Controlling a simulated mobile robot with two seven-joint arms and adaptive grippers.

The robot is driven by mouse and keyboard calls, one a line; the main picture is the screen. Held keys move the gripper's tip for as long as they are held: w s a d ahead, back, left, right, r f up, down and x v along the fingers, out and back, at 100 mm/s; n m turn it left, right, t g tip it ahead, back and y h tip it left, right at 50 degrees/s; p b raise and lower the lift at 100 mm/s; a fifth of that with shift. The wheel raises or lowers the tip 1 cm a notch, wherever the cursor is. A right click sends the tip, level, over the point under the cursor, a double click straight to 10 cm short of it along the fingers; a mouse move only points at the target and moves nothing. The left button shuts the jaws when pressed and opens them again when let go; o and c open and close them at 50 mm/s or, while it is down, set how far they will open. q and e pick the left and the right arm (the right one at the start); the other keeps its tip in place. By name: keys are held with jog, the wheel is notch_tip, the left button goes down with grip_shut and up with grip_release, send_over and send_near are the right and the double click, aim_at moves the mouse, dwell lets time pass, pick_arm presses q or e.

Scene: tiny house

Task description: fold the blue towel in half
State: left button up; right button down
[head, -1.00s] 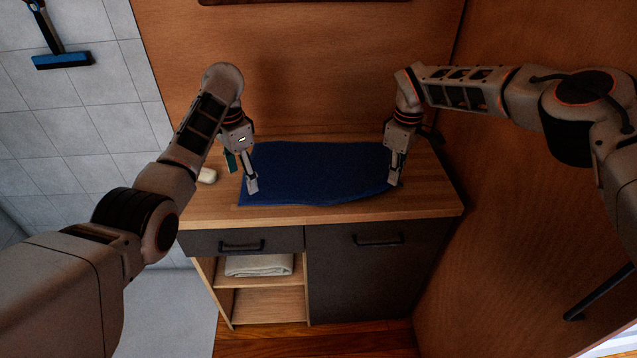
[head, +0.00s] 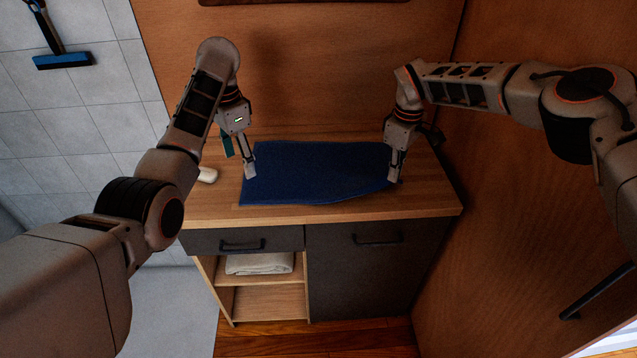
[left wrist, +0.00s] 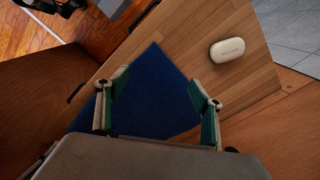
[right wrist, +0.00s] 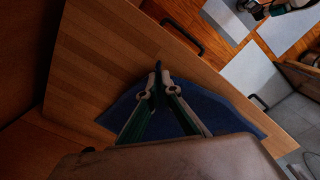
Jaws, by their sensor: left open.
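The blue towel (head: 315,172) lies spread on the wooden cabinet top. Its right end narrows toward my right gripper (head: 396,178). In the right wrist view, that gripper's (right wrist: 158,72) fingertips are together at the towel's (right wrist: 215,110) edge and appear shut on it; the pinched fabric is mostly hidden. My left gripper (head: 248,174) is at the towel's left edge. In the left wrist view, its fingers (left wrist: 158,80) are spread apart, with a corner of the towel (left wrist: 152,95) showing between and beyond them. I cannot tell whether they touch the cloth.
A white soap-like item (head: 208,175) lies left of the towel on the cabinet top (head: 330,214); it also shows in the left wrist view (left wrist: 227,50). A folded light towel (head: 258,264) is on the shelf below. Wooden walls stand behind and at the right.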

pick_arm(q)
notch_tip(320, 180, up, 7)
jog(key=shift+r, duration=0.2)
dwell(0.3)
pick_arm(e)
jog(key=c, duration=2.2)
grip_release()
jog(key=o, duration=1.2)
jog(key=shift+o, duration=0.2)
jog(key=shift+r, duration=0.1)
jog(key=shift+r, duration=2.7)
